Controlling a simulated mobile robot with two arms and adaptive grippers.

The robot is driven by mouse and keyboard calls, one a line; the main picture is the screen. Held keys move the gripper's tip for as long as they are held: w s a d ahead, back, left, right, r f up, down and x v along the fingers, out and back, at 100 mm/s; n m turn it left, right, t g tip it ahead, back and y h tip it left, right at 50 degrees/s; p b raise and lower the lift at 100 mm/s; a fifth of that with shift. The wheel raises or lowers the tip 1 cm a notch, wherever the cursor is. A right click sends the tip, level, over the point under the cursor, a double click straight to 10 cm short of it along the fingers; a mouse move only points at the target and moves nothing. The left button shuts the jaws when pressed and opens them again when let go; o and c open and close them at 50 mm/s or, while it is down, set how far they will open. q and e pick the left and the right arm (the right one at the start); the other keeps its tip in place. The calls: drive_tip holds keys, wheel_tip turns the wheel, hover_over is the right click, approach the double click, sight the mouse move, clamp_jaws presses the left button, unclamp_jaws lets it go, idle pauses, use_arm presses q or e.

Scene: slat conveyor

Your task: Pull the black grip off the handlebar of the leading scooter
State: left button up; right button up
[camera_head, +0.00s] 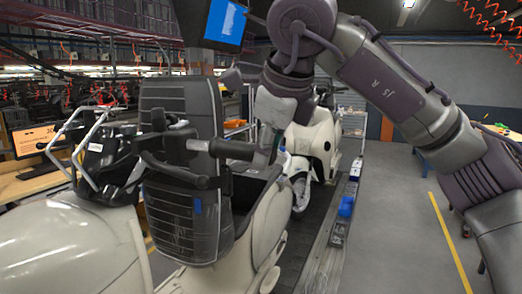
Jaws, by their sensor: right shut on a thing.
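The leading scooter (85,245) is cream-coloured and fills the lower left. Its dark handlebar (175,170) crosses in front of a black ribbed seat back. The black grip (232,150) sticks out to the right from the handlebar and looks in line with it. My right gripper (266,152) comes down from above at the grip's outer end. It is shut on the grip; its fingertips are small and partly hidden there. My left gripper is not in view.
A second cream scooter (318,145) stands behind on the slat conveyor (325,262). A blue object (346,206) sits on the conveyor's right edge rail. A monitor (225,22) hangs above. The grey floor to the right, with a yellow line (450,243), is clear.

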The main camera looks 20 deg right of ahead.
idle(0.3)
drive_tip(key=shift+s+d+r+b, duration=0.1)
drive_tip(key=shift+s+d+b, duration=0.45)
drive_tip(key=shift+s+d, duration=0.5)
drive_tip(key=shift+s+d, duration=0.95)
drive_tip(key=shift+s, duration=0.25)
drive_tip(key=shift+d, duration=0.1)
drive_tip(key=shift+s+d, duration=0.9)
drive_tip(key=shift+s, duration=0.2)
drive_tip(key=shift+r, duration=0.1)
